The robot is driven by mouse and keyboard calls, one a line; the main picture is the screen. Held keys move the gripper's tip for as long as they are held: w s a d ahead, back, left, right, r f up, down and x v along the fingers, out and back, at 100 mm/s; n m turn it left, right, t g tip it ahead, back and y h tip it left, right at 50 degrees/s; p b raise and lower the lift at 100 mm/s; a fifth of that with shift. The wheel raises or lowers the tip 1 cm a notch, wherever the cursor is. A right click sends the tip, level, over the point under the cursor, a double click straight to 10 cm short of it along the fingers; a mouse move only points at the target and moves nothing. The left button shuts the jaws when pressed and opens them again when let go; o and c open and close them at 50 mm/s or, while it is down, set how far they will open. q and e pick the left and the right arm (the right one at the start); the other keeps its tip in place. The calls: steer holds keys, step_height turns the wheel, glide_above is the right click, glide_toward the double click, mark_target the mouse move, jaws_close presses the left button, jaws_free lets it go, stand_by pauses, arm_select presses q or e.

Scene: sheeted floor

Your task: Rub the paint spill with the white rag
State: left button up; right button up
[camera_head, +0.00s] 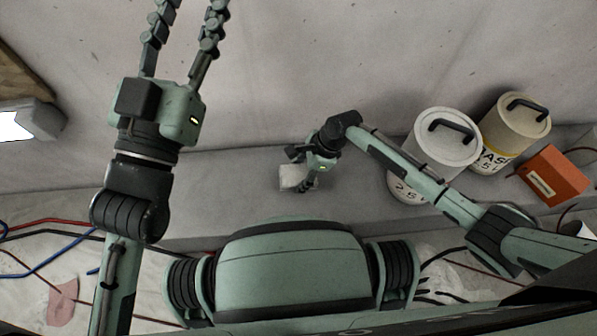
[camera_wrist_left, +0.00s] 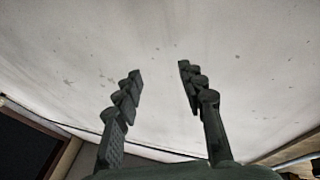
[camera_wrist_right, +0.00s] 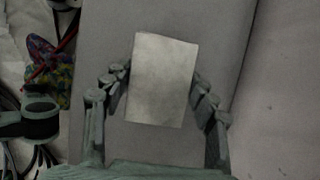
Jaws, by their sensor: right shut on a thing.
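The white rag (camera_head: 291,178) is a small pale block-like piece over the grey ledge in the head view. My right gripper (camera_head: 302,172) is shut on it. In the right wrist view the rag (camera_wrist_right: 161,80) shows as a flat pale rectangle between the two fingers. My left gripper (camera_wrist_left: 160,72) is open and empty, facing a pale speckled sheet. In the head view its fingers point up past the top edge. A flat pinkish patch (camera_head: 62,300) lies on the floor sheet at the lower left; I cannot tell whether it is the paint spill.
Two white paint buckets (camera_head: 446,138) (camera_head: 516,125) and an orange box (camera_head: 552,174) stand at the right. Red and blue cables (camera_head: 45,262) lie at the lower left. A lit lamp (camera_head: 22,122) is at the left edge. A multicoloured item (camera_wrist_right: 48,68) shows in the right wrist view.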

steer(key=shift+r+p, duration=0.7)
steer(key=shift+p, duration=0.1)
steer(key=shift+r+p, duration=0.25)
steer(key=shift+p, duration=0.05)
steer(key=shift+r+p, duration=0.25)
steer(key=shift+p, duration=0.1)
steer(key=shift+r+p, duration=0.2)
steer(key=shift+p, duration=0.1)
steer(key=shift+r, duration=0.2)
steer(key=shift+r+p, duration=0.25)
steer(key=shift+p, duration=0.25)
arm_select(q)
steer(key=s+a+f+g+y, duration=0.2)
steer(key=a+f+g, duration=0.4)
steer(key=f, duration=0.4)
steer(key=s+a+f+n+g+y, duration=0.1)
steer(key=s+a+f+g+y, duration=0.2)
steer(key=a+f, duration=0.4)
steer(key=shift+f+g+y+p, duration=0.3)
steer(key=shift+f+g+y, duration=0.6)
steer(key=shift+f+g, duration=0.65)
arm_select(e)
steer(key=shift+r, duration=0.2)
arm_select(q)
steer(key=shift+a+f, duration=0.1)
steer(key=shift+f, duration=0.05)
